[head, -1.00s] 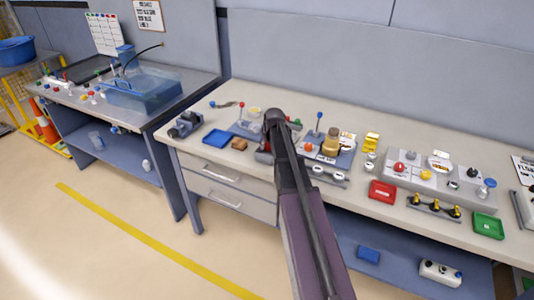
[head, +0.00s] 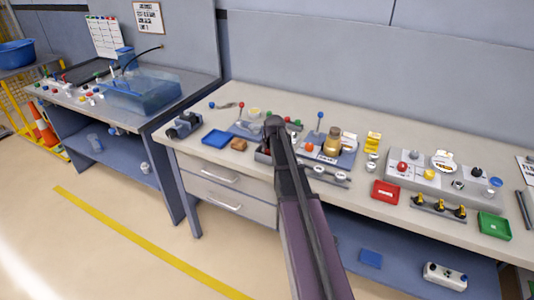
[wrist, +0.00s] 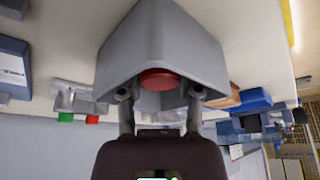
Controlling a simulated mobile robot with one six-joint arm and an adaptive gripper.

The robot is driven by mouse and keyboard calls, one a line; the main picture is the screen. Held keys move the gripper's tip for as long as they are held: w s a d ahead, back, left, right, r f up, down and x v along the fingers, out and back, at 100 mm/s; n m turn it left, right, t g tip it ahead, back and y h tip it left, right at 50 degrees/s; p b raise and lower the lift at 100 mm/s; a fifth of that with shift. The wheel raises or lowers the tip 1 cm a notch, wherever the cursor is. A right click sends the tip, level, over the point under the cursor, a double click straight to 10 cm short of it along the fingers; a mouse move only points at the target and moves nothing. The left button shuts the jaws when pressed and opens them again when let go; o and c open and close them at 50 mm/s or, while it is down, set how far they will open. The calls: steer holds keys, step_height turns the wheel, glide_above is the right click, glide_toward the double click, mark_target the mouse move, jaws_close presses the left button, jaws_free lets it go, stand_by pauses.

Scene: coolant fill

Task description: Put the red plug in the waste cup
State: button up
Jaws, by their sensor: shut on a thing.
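The red plug (wrist: 158,79) shows as a red disc between my fingertips in the wrist view. My gripper (wrist: 159,95) is shut on it. A large grey, box-like body (wrist: 160,40), which may be the waste cup, is right at the fingertips, and the plug overlaps its dark mouth. I cannot tell whether the plug is inside or just above the rim. In the head view my arm hides the plug and most of the fingers; a dark grey box (head: 262,155) shows beside it at the bench's front.
A blue tray (head: 216,138) and a brown block (head: 239,145) lie to the left. A blue fixture plate with a brass-coloured part (head: 332,143) stands close on the right. A red tray (head: 386,191) and a green tray (head: 495,226) are further right.

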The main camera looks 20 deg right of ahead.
steer(key=o, duration=0.6)
steer(key=shift+o, duration=0.2)
steer(key=shift+r, duration=0.1)
steer(key=shift+r+p, duration=0.15)
steer(key=shift+p, duration=0.2)
steer(key=p+v, duration=1)
steer(key=v, duration=0.1)
steer(key=shift+s+r+p, duration=0.15)
steer(key=shift+r+p, duration=0.2)
steer(key=shift+p, duration=0.05)
steer(key=shift+a, duration=0.1)
steer(key=s+a+f+n+g, duration=0.1)
steer(key=s+a+g, duration=0.3)
steer(key=s+a, duration=1.7)
steer(key=shift+s+a+f+g, duration=0.2)
steer(key=shift+a+g, duration=0.1)
steer(key=shift+a, duration=0.6)
